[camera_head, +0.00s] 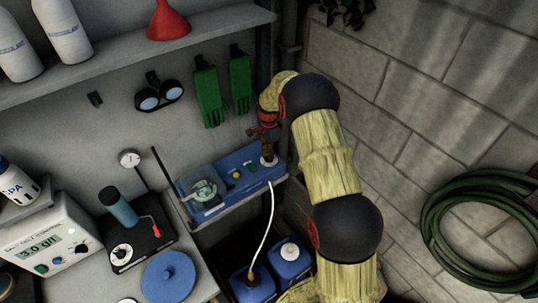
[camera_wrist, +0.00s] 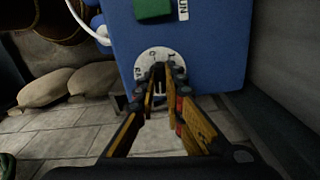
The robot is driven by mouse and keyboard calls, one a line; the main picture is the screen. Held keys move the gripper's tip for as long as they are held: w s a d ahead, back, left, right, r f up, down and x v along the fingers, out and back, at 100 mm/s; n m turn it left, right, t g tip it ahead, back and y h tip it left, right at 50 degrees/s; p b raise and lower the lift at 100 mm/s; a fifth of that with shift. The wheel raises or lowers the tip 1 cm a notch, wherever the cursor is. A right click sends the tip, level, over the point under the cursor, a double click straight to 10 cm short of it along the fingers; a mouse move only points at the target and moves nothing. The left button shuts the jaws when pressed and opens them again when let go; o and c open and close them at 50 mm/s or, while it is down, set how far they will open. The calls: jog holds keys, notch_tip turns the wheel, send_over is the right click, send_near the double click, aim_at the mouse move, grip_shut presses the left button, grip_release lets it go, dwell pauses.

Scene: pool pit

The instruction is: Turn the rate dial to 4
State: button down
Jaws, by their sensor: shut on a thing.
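The rate dial (camera_wrist: 145,58) is a white disc with small dark marks on the blue pump box (camera_wrist: 210,35). In the head view the dial (camera_head: 268,161) shows as a pale disc at the right end of the blue box (camera_head: 232,180). My gripper (camera_wrist: 160,76) is shut on the dial's dark knob, with its fingers along both sides. In the head view my gripper (camera_head: 266,148) reaches down onto the dial from above. The fingers hide the knob and part of the scale, so I cannot tell which number is set.
A green button (camera_wrist: 152,9) sits on the box near the dial. A white tube (camera_head: 264,222) runs from the box to a blue canister (camera_head: 252,284). Green gloves (camera_head: 208,97) hang behind. A stone wall (camera_head: 440,70) stands right of my arm.

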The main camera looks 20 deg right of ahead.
jog(key=shift+m, duration=0.5)
jog(key=c, duration=1.9)
grip_release()
notch_tip(320, 180, up, 12)
